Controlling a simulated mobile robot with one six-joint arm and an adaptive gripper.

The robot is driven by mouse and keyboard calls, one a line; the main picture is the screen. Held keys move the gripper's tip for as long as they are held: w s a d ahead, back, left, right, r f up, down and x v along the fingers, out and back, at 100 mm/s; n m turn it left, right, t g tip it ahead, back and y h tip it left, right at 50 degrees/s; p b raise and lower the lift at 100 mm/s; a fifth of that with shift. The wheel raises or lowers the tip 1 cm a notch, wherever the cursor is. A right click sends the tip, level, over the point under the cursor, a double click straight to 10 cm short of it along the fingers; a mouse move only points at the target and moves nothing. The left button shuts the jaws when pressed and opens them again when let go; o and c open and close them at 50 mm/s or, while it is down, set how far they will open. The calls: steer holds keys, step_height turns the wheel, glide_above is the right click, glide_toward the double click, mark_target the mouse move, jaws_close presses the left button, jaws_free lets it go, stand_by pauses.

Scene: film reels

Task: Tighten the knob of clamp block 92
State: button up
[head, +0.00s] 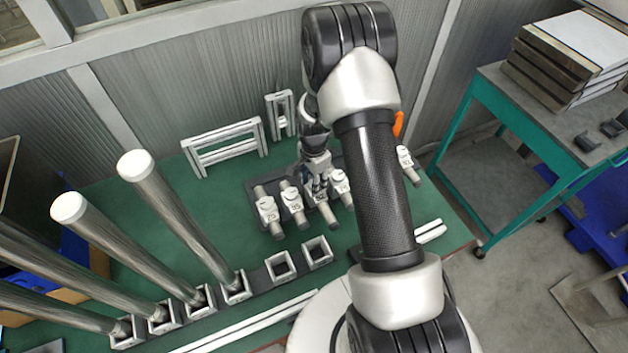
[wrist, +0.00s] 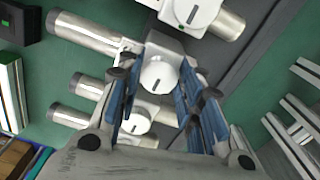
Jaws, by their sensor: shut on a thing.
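A row of grey clamp blocks with white round knobs and metal cylinders lies on the green table. My gripper (head: 318,180) reaches down over the third block from the left (head: 322,198) in the head view; its number is too small and too covered to read surely. In the wrist view the blue-padded fingers (wrist: 163,88) stand on both sides of a white slotted knob (wrist: 158,74), and the gripper is shut on it. Its slot runs roughly along the fingers. Neighbouring knobs show at the top (wrist: 193,12) and lower left (wrist: 137,121) of the wrist view.
Tall metal tubes (head: 170,210) stand in square sockets at the left front. White frames (head: 225,147) stand at the back by the grey wall. White rails (head: 240,327) lie along the front. A teal cart (head: 520,130) stands to the right. My arm hides part of the row.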

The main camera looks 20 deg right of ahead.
stand_by(0.4)
steer(key=o, duration=1.1)
steer(key=shift+c, duration=0.2)
step_height(320, 180, up, 12)
